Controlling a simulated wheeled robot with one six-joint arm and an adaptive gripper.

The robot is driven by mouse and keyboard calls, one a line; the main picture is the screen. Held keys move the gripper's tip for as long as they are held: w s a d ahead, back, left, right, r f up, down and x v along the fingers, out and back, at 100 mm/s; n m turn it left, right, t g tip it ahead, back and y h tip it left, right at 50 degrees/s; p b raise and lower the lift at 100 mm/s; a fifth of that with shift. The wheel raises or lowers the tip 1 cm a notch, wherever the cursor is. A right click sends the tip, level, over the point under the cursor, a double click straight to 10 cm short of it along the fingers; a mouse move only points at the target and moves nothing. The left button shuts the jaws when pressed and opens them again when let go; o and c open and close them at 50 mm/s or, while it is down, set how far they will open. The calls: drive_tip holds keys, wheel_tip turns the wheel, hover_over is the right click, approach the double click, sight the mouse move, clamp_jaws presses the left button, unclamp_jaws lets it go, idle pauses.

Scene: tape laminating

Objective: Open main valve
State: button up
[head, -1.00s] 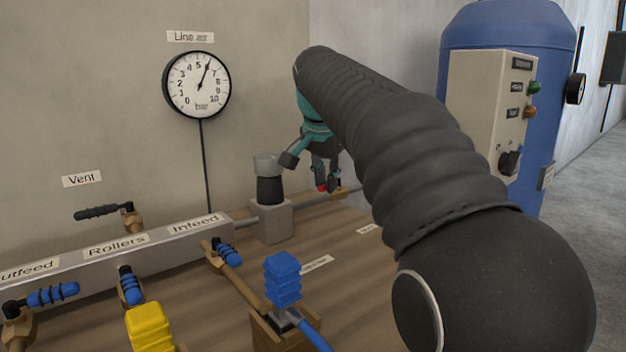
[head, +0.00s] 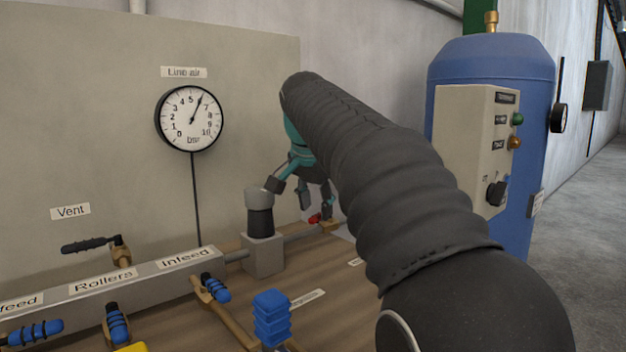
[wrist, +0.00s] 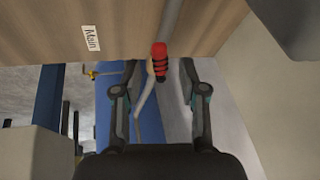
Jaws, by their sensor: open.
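The main valve's red handle (head: 315,218) sits by a brass fitting (head: 330,226) at the right end of the pipe in the head view, partly hidden by my gripper. In the wrist view the ribbed red handle (wrist: 158,58) shows between my two fingers, just below the pipe, and a "Main" label (wrist: 91,38) is to its left. My gripper (head: 301,196) is open and empty, close to the valve. Its fingers (wrist: 158,82) are spread to either side of the handle in the wrist picture. I cannot tell whether they reach around it in depth.
A grey regulator block with a dark knob (head: 260,222) stands just left of my gripper. The line air gauge (head: 190,118) reads about 6 bar. Blue-handled valves (head: 215,288) line the manifold. A blue tank (head: 490,65) with a control box stands right.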

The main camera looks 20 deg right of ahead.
drive_tip(key=v, duration=1)
drive_tip(key=shift+s+r, duration=0.1)
drive_tip(key=c, duration=0.5)
drive_tip(key=shift+d+m, duration=0.3)
drive_tip(key=shift+m, duration=0.1)
clamp_jaws()
drive_tip(key=s+d+m+y, duration=0.3)
drive_tip(key=d+m+y, duration=0.45)
drive_tip(key=m, duration=0.95)
drive_tip(key=shift+h, duration=0.85)
drive_tip(key=x, duration=0.4)
drive_tip(key=w+b+x, duration=0.1)
drive_tip(key=x, duration=0.3)
drive_tip(key=b+x, duration=0.1)
drive_tip(key=x, duration=0.3)
drive_tip(key=shift+w+a+r, duration=0.15)
drive_tip(key=shift+w+r, duration=0.1)
drive_tip(key=shift+w, duration=0.25)
